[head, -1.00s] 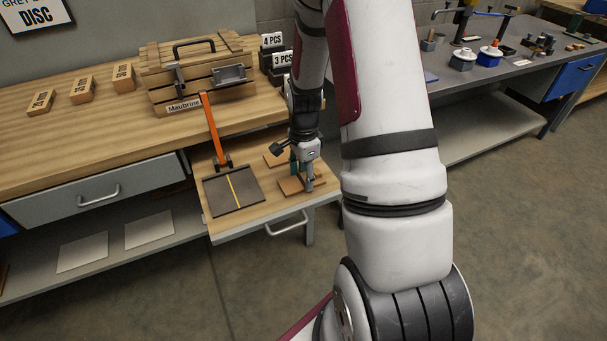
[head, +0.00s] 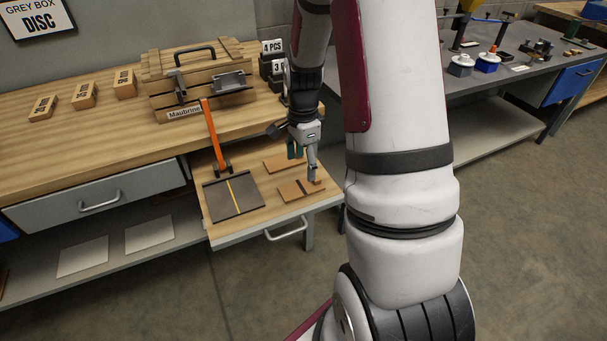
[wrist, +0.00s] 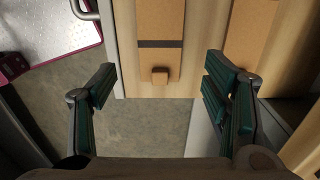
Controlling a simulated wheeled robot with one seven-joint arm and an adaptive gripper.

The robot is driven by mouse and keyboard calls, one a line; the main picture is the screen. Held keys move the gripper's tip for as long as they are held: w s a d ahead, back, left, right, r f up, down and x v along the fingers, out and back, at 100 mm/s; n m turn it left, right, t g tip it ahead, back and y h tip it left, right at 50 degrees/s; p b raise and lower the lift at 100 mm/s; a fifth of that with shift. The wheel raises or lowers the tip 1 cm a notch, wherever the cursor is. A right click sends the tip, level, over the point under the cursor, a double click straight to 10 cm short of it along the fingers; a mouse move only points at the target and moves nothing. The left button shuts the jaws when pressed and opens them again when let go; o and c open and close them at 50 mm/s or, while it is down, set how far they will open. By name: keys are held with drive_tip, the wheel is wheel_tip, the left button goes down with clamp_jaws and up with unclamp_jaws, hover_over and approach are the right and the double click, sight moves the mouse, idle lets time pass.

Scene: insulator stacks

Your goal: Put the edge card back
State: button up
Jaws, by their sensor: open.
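Two flat brown cards lie on the pull-out wooden shelf. The nearer card (head: 290,191) has a dark band across it; the farther card (head: 283,164) is plain where it shows. I cannot tell by a label which is the edge card. My gripper (head: 303,166) is open and empty, just above the nearer card. In the wrist view the banded card (wrist: 160,22), with a small block (wrist: 160,76) at its near end, lies between and beyond the open green-padded fingers. The other card (wrist: 247,32) lies to the right, partly behind the right finger.
A wooden crate (head: 160,97) and several small labelled blocks stand on the bench behind. The shelf's front edge, with a handle (head: 287,230), is close.

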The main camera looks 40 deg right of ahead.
drive_tip(key=s+a+r+n, duration=0.3)
drive_tip(key=a+r, duration=0.1)
drive_tip(key=r, duration=0.2)
drive_tip(key=s+a+r+n+t, duration=0.1)
drive_tip(key=s+a+r+n, duration=0.1)
drive_tip(key=a+r+n, duration=0.35)
drive_tip(key=s+a+r+n, duration=0.2)
drive_tip(key=s+a+r, duration=0.1)
drive_tip(key=r, duration=0.4)
drive_tip(key=s+a+r+n+t, duration=0.1)
drive_tip(key=s+a+r+n, duration=0.1)
drive_tip(key=s+a+n, duration=0.2)
drive_tip(key=s+a+r+n, duration=0.1)
drive_tip(key=s+a+n, duration=0.2)
drive_tip(key=s+n, duration=0.3)
drive_tip(key=s, duration=0.4)
drive_tip(key=shift+s+a+r+n+t, duration=0.15)
drive_tip(key=shift+a+r+n+t, duration=0.2)
drive_tip(key=shift+a+r+t, duration=0.05)
